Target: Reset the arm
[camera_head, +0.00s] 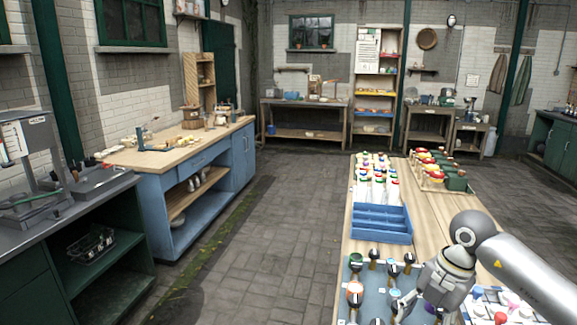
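My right arm comes in from the right, above the wooden table (440,222) in the right foreground. My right gripper (408,303) hangs at its end, pointing down over a blue-grey mat (347,274) with dark-topped and orange items. The gripper's fingers are small and partly lost among these items, so I cannot tell whether they are open or shut, or whether they hold anything. My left gripper and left arm are not in view.
On the table stand a blue divided tray (381,236), several white bottles with coloured caps (377,190) and a crate of colourful items (433,186). A blue cabinet (207,215) and a dark green bench (125,260) stand left. The paved floor (270,230) between is clear.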

